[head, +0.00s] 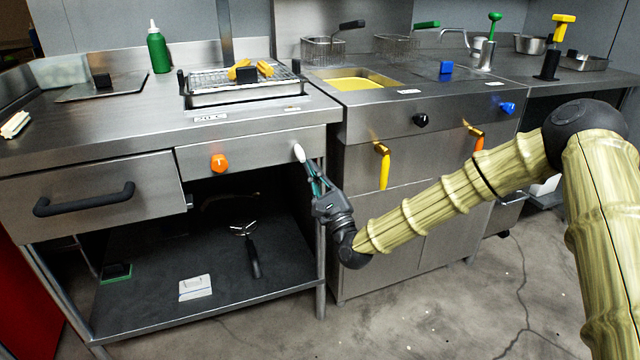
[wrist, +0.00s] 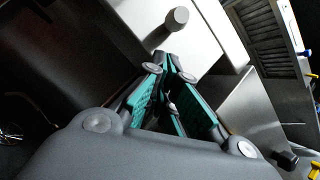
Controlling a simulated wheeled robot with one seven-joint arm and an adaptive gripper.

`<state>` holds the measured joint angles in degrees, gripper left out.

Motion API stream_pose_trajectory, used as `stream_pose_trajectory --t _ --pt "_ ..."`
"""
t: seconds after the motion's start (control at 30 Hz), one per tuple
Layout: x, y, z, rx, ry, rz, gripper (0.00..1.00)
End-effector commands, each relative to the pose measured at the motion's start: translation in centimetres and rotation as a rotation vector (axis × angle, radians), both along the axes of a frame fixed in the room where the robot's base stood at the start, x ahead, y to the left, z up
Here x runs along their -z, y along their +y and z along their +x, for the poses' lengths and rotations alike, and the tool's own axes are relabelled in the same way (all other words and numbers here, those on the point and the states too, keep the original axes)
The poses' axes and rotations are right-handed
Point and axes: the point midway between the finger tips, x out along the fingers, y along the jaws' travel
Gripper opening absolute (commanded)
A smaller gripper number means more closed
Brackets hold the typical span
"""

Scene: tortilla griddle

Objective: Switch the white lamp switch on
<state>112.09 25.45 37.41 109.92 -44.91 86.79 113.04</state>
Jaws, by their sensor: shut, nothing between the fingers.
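The white lamp switch (head: 299,153) is a small pale lever on the right end of the griddle counter's front panel. In the wrist view a shaded knob on a short stalk (wrist: 177,19), which looks like this switch, stands out from the panel just beyond the fingertips. My gripper (head: 309,168) is shut and empty, just below and to the right of the switch in the head view. Its teal-padded fingers meet at the tips in the wrist view (wrist: 168,62). The head view does not show clearly whether the fingertips touch the switch.
An orange knob (head: 219,163) sits left of the switch on the same panel. A drawer with a black handle (head: 84,199) is further left. The fryer cabinet at right has a black knob (head: 420,120) and a yellow handle (head: 384,170). A lower shelf (head: 215,280) holds utensils.

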Motion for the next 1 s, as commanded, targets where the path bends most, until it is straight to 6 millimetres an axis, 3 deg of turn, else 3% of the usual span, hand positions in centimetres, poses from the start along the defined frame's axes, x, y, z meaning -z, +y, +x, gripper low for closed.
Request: stream_pose_trajectory --t 0.27,1.0 --pt "-1.2 0.7 -0.7 0.000 0.000 0.000 0.00" --pt "-1.6 0.7 -1.0 0.000 0.047 -0.015 0.00"
